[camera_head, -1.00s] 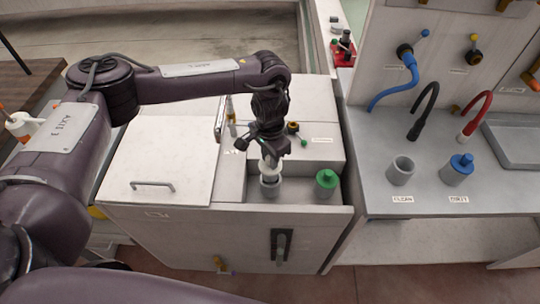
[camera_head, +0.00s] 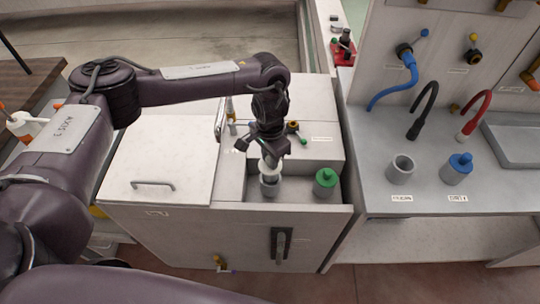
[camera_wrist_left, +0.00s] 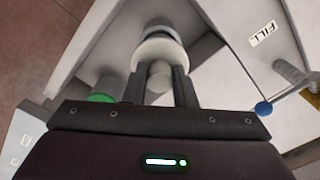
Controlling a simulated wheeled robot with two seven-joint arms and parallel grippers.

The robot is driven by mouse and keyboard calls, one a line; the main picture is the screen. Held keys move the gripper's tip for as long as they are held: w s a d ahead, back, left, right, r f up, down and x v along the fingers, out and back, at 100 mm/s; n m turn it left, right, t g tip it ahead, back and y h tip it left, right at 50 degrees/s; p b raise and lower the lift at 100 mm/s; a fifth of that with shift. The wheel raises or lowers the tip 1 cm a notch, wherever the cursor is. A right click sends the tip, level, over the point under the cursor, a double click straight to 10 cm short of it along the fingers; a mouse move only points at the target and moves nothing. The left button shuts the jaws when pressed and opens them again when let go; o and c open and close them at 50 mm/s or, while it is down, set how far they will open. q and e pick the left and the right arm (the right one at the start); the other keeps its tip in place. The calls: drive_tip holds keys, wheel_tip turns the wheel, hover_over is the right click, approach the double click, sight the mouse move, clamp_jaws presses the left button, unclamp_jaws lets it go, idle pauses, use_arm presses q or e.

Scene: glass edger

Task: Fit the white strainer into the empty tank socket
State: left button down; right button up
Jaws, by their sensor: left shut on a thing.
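My left gripper (camera_head: 268,160) points down into the open tank bay and is shut on the white strainer (camera_head: 271,178). The strainer's wide white collar (camera_wrist_left: 160,52) shows between the fingers in the left wrist view. The grey tank socket (camera_head: 270,189) is directly under the strainer, and it shows just past the collar in the left wrist view (camera_wrist_left: 160,30). The collar hides the socket's mouth, so I cannot tell how far the strainer is inside. A second socket with a green strainer (camera_head: 326,180) stands to the right. My right gripper is not in view.
The bay's front wall (camera_head: 290,217) and a closed lid with a handle (camera_head: 160,165) border the bay. On the counter at right stand an empty grey cup (camera_head: 401,168) and one holding a blue-topped part (camera_head: 457,170). Hoses hang behind them.

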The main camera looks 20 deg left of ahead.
sight(270, 170)
use_arm(q)
drive_tip(key=shift+f+b, duration=0.45)
drive_tip(key=shift+f, duration=0.55)
drive_tip(key=shift+f+b, duration=0.95)
drive_tip(key=shift+f, duration=1.1)
drive_tip(key=c, duration=1.1)
unclamp_jaws()
drive_tip(key=shift+r, duration=0.1)
drive_tip(key=shift+r, duration=0.35)
wheel_tip(270, 170, up, 6)
drive_tip(key=shift+f, duration=0.1)
drive_tip(key=shift+r, duration=0.6)
